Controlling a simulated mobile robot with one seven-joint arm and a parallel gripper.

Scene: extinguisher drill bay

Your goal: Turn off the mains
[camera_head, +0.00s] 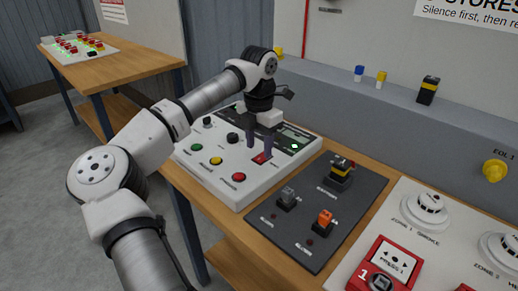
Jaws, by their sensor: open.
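A white control console (208,172) stands on the wooden bench, with several coloured buttons and a small dark display. A red switch (261,158) sits on the console near its right side. No readable label shows me which control is the mains. My gripper (259,148) points down over this red switch with its two dark fingers apart and nothing held. The fingertips are close to the switch and partly cover it; I cannot tell whether they touch it. Which way the switch is tipped is also unclear.
Right of the console lies a dark board (270,236) with a grey switch (287,198), an orange switch (324,221) and a yellow-black switch (340,170). Farther right is a white panel with a red call point (388,268) and a smoke detector (428,208). Another bench (130,68) stands back left.

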